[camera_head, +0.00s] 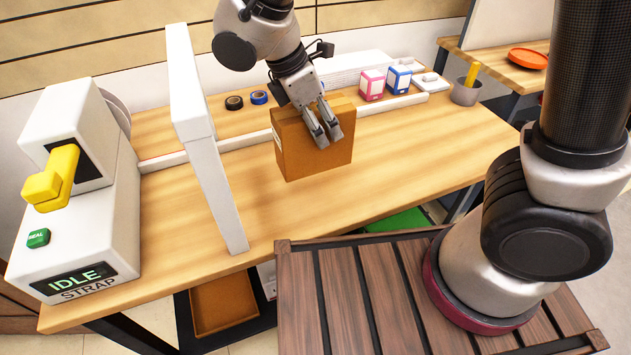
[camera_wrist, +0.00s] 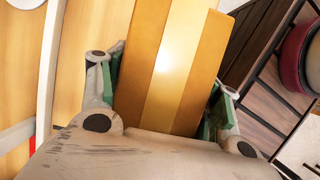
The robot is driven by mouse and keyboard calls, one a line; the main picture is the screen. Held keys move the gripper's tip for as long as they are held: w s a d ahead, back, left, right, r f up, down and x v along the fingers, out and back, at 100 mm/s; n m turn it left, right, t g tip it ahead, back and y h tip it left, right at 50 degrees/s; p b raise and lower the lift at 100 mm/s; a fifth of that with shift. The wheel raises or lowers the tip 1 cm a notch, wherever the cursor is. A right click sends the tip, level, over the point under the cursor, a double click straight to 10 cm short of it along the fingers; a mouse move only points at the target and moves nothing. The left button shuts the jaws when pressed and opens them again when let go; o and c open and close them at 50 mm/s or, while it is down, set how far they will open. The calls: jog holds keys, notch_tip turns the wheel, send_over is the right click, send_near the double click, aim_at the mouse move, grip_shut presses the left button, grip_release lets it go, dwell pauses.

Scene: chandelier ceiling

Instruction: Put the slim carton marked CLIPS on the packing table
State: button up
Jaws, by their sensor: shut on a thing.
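My gripper (camera_head: 325,123) is shut on a brown carton (camera_head: 310,160), with its fingers over the carton's top. The carton is upright over the middle of the wooden packing table (camera_head: 390,170); I cannot tell whether it touches the top. In the wrist view the carton (camera_wrist: 170,70) sits between my gripper's fingers (camera_wrist: 160,95), and a paler tape strip runs along it. A small part of a white label shows at its left edge in the head view; no CLIPS mark is readable.
A strapping machine (camera_head: 75,200) reading IDLE stands at the left, with a white arch (camera_head: 205,140) beside it. Tape rolls (camera_head: 259,97), a pink box (camera_head: 372,85), a blue box (camera_head: 398,79) and a grey cup (camera_head: 465,93) stand along the back. The table's right part is clear.

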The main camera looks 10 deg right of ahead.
aim_at(292, 113)
notch_tip(292, 113, down, 9)
jog(key=shift+f, duration=0.15)
dwell(0.4)
jog(key=o, duration=1.7)
jog(key=v, duration=1.2)
jog(key=w+d+r+m+y, duration=0.25)
jog(key=d+r+m, duration=0.3)
jog(key=d, duration=0.55)
jog(key=s+d+r+m+t, duration=0.1)
jog(key=s+d+r+m, duration=0.1)
jog(key=d+m, duration=0.3)
jog(key=s+d+r+m+t+y, duration=0.1)
jog(key=s+d+m, duration=0.4)
jog(key=d, duration=0.5)
jog(key=s+d+r+m+t, duration=0.1)
jog(key=s+d+r+m, duration=0.3)
jog(key=d, duration=0.3)
jog(key=shift+d+m+y, duration=0.35)
jog(key=shift+d+m, duration=0.05)
jog(key=shift+m, duration=0.45)
